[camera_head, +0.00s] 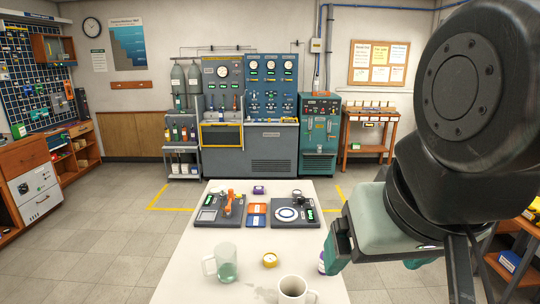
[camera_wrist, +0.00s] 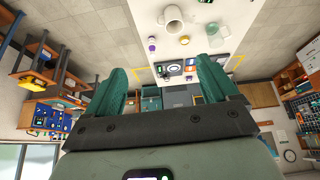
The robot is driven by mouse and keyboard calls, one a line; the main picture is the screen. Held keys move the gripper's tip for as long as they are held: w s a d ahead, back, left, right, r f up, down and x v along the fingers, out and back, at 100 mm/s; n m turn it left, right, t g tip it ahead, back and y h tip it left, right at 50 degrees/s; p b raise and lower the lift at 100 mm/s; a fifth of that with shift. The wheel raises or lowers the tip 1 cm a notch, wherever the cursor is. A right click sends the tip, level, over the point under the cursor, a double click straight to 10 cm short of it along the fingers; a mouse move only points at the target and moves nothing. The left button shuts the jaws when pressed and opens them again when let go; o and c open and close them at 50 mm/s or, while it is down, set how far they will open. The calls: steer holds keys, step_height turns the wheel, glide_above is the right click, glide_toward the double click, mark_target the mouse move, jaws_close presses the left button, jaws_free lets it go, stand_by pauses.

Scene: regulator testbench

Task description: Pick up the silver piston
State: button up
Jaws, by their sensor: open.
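I cannot make out a silver piston for certain in either view. A small dark and greyish part (camera_head: 297,194) stands at the back of the right test station (camera_head: 283,221), too small to identify. My gripper (camera_wrist: 163,80) shows in the wrist view with its two green fingers wide apart and nothing between them.
The left station (camera_head: 205,216) carries an orange device (camera_head: 228,203). Blue and orange trays (camera_head: 257,209) lie between the stations. A glass mug (camera_head: 227,265), a yellow round gauge (camera_head: 270,260), a white mug (camera_head: 293,289) and a purple-labelled bottle (camera_head: 322,262) stand nearer. A purple item (camera_head: 258,190) lies behind.

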steer(key=c, duration=0.7)
steer(key=w+a+f+m+g+y, duration=0.45)
steer(key=w+a+f, duration=0.35)
steer(key=a, duration=0.3)
steer(key=w+a+f+m+g+y, duration=0.35)
steer(key=w+a+f+y, duration=0.25)
steer(key=w+a+f, duration=0.4)
steer(key=w+a+f+m+t+y, duration=0.1)
steer(key=a+f+m, duration=0.1)
steer(key=f+m, duration=0.2)
steer(key=w+a+f+m+t+y, duration=0.1)
steer(key=w+a+f+m+t, duration=0.1)
steer(key=f, duration=0.8)
steer(key=w+a+f+m+t+y, duration=0.1)
steer(key=a+f+m, duration=0.3)
steer(key=f+m, duration=0.2)
steer(key=shift+w+a+f+t, duration=0.1)
steer(key=shift+f+t, duration=0.1)
steer(key=shift+f, duration=0.3)
steer(key=shift+w+a+f+t, duration=0.1)
steer(key=shift+f+t, duration=0.1)
steer(key=shift+f, duration=0.3)
steer(key=x, duration=0.5)
steer(key=shift+f, duration=0.3)
steer(key=shift+x, duration=2.85)
